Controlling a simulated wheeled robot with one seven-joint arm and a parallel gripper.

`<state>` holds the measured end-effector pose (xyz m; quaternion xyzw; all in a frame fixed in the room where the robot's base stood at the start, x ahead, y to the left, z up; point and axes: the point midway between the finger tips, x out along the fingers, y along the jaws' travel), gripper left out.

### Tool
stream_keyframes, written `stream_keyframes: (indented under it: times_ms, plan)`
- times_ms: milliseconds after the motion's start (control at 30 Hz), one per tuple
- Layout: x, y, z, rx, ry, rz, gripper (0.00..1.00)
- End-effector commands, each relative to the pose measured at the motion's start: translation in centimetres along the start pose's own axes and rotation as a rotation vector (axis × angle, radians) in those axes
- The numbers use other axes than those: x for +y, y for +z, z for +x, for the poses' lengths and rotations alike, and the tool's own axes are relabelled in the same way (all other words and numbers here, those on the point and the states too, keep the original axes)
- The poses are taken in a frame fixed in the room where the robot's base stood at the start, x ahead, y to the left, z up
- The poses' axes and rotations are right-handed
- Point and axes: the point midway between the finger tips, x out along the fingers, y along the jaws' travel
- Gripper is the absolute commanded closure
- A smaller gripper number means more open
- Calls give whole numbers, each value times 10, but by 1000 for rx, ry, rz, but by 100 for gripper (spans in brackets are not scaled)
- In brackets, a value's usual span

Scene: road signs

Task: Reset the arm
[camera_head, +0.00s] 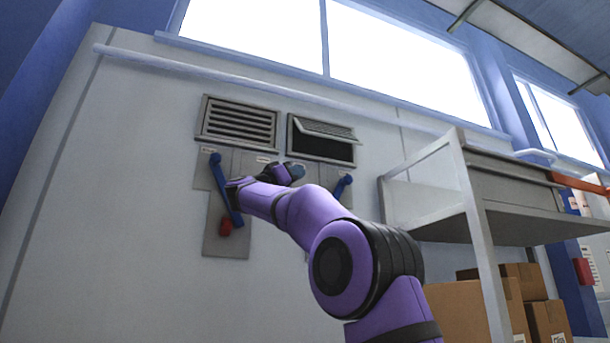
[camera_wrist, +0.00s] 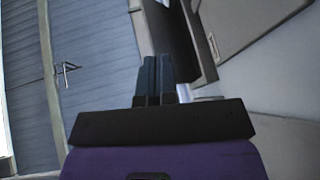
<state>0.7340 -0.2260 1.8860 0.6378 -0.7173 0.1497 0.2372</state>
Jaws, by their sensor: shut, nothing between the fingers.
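My purple arm reaches up toward the wall panel in the head view. My gripper (camera_head: 294,171) is at its far end, small and partly hidden by the wrist, in front of the wall between two blue levers. In the wrist view the two dark fingers (camera_wrist: 153,78) of my gripper stand side by side, shut with nothing between them. The left blue lever (camera_head: 226,190) is on a grey plate, left of my wrist. The right blue lever (camera_head: 341,186) is partly hidden behind my arm.
Above the levers are a closed louvred vent (camera_head: 238,122) and a vent with its flap tilted open (camera_head: 322,138). A red knob (camera_head: 225,227) sits below the left lever. A metal shelf (camera_head: 470,205) stands close on the right, with cardboard boxes (camera_head: 470,308) below.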

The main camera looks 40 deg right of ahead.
Motion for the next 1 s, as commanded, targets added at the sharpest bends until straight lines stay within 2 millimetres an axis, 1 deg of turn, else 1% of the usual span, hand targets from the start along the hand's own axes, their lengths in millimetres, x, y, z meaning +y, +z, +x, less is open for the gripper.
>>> stream_keyframes:
  times_ms: [600,700,767,867,967,1000]
  plan:
    - [0,-1,-1,1,-1,1,100]
    - [1,-4,-1,24,-23,18,100]
    - [1,-9,-2,61,-62,42,100]
    - [1,-20,-8,156,-184,112,100]
    - [0,-28,-24,259,-373,197,100]
    - [-1,-29,-34,291,-460,228,100]
